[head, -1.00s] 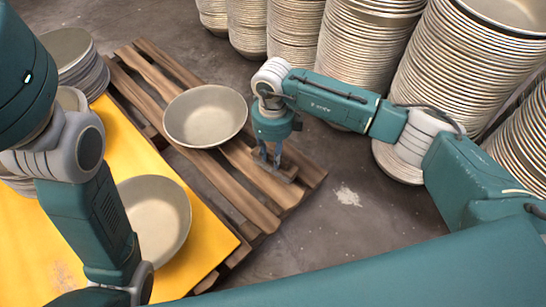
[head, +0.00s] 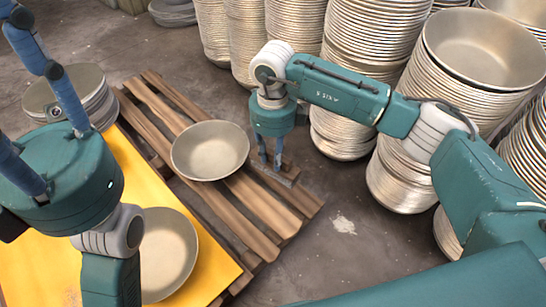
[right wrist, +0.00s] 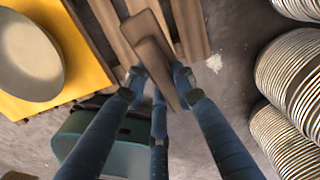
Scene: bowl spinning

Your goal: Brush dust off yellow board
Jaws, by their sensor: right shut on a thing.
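The yellow board (head: 215,268) lies at the lower left in the head view, on a wooden pallet. A beige bowl (head: 168,255) sits on it. My right gripper (head: 270,161) points down over the pallet's right edge, away from the board. It is shut on a brown wooden brush (head: 283,174), which also shows between the fingers in the right wrist view (right wrist: 153,55). The bristles are not visible. My left gripper (head: 25,110) is raised above the board, its blue fingers spread and empty.
A second bowl (head: 210,150) sits on the pallet (head: 262,205). A short bowl stack (head: 88,100) stands at the board's far end. Tall bowl stacks (head: 365,60) stand along the back and right. The grey floor (head: 350,255) right of the pallet is clear, with a white patch.

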